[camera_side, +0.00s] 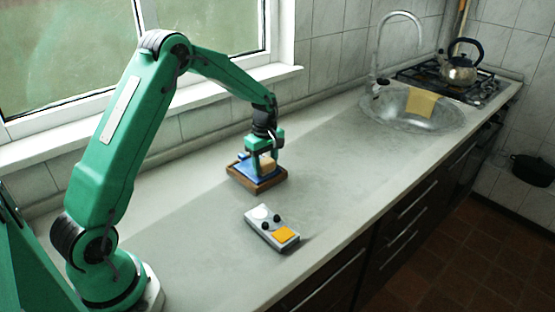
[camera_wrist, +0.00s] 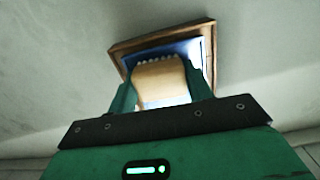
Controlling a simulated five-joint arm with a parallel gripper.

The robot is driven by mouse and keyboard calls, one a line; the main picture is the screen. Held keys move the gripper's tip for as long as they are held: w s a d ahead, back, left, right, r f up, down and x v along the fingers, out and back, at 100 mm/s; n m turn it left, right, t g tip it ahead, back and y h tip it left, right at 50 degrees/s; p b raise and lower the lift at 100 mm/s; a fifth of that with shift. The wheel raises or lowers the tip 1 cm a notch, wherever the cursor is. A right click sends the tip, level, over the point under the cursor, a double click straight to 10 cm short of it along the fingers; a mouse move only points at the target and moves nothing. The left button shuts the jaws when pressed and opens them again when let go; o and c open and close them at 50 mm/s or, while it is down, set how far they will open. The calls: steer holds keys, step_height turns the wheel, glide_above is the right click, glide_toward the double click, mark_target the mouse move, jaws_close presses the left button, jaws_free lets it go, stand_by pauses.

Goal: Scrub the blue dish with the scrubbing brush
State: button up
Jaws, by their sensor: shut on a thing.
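The blue dish (camera_side: 240,169) is square and sits in a brown wooden frame (camera_side: 262,187) on the counter. It also shows at the top of the wrist view (camera_wrist: 203,55). My gripper (camera_side: 263,166) is over the dish, pointing down. It is shut on the scrubbing brush (camera_wrist: 160,80), which has a tan wooden body and pale bristles along its far edge. The brush is also seen between the fingers in the side view (camera_side: 268,164). The brush is over or in the dish; whether the bristles touch its surface is hard to tell. The near part of the dish is hidden.
A sink (camera_side: 411,110) with a tap and yellow cloth (camera_side: 423,103) is far right, before a stove with a kettle (camera_side: 459,68). The counter between is clear.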

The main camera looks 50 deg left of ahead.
steer(key=shift+s+a, duration=0.1)
steer(key=shift+a, duration=2.7)
steer(key=shift+a+r, duration=0.1)
steer(key=shift+a, duration=0.15)
step_height(320, 180, up, 8)
steer(key=shift+d, duration=0.15)
